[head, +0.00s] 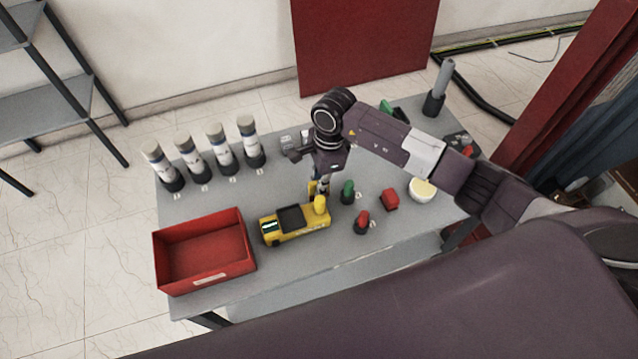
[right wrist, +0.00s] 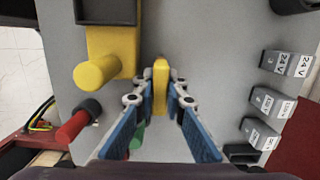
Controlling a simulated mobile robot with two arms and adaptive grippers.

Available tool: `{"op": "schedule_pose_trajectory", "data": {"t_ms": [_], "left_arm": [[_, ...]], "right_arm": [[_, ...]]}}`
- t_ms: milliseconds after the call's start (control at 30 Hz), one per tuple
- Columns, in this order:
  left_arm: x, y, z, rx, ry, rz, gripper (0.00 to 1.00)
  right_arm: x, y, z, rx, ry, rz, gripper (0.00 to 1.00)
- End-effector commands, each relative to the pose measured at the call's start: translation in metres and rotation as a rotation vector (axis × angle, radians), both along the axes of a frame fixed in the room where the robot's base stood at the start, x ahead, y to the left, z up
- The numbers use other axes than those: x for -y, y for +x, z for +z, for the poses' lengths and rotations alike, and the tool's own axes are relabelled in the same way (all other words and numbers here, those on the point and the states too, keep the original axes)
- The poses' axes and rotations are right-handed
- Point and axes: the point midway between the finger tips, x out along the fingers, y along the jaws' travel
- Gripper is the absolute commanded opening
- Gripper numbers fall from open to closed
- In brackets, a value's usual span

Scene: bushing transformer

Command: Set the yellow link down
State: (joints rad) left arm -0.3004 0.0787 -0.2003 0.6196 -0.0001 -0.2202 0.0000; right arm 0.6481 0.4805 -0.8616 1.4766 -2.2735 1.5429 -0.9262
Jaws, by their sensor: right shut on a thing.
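The yellow link (right wrist: 161,88) is a small upright yellow bar between my right gripper's blue-padded fingers in the right wrist view. My right gripper (right wrist: 161,78) is shut on it. In the head view my right gripper (head: 318,186) points down at the middle of the table, just behind the yellow device, and the link (head: 311,188) is mostly hidden beside the fingers. I cannot tell whether the link touches the table. My left gripper is not in view.
A yellow device (head: 300,233) with an upright yellow knob stands close in front. A red bin (head: 205,285) is at the left. Several white-and-dark cylinders (head: 221,150) line the back left.

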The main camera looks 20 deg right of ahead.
Motion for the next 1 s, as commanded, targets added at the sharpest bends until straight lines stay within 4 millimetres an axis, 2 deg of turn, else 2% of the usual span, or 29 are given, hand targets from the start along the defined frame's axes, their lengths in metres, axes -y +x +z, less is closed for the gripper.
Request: {"op": "schedule_pose_trajectory", "data": {"t_ms": [67,100,167,567,667,1000], "left_arm": [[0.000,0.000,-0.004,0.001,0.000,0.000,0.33],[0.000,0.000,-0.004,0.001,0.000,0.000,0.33],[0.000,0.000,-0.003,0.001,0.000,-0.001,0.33],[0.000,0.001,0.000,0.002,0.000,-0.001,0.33],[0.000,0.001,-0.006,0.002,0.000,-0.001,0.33],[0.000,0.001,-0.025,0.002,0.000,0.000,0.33]], "right_arm": [[0.000,0.001,-0.004,0.001,0.000,0.001,0.00],[0.000,0.000,-0.003,0.001,-0.001,0.000,0.13],[0.000,0.000,-0.002,0.000,0.000,0.000,0.18],[0.001,0.001,0.005,0.002,0.000,0.000,0.18],[0.003,0.002,0.020,0.006,0.000,-0.001,0.18],[0.012,0.001,0.091,0.005,-0.002,0.000,0.18]]}}
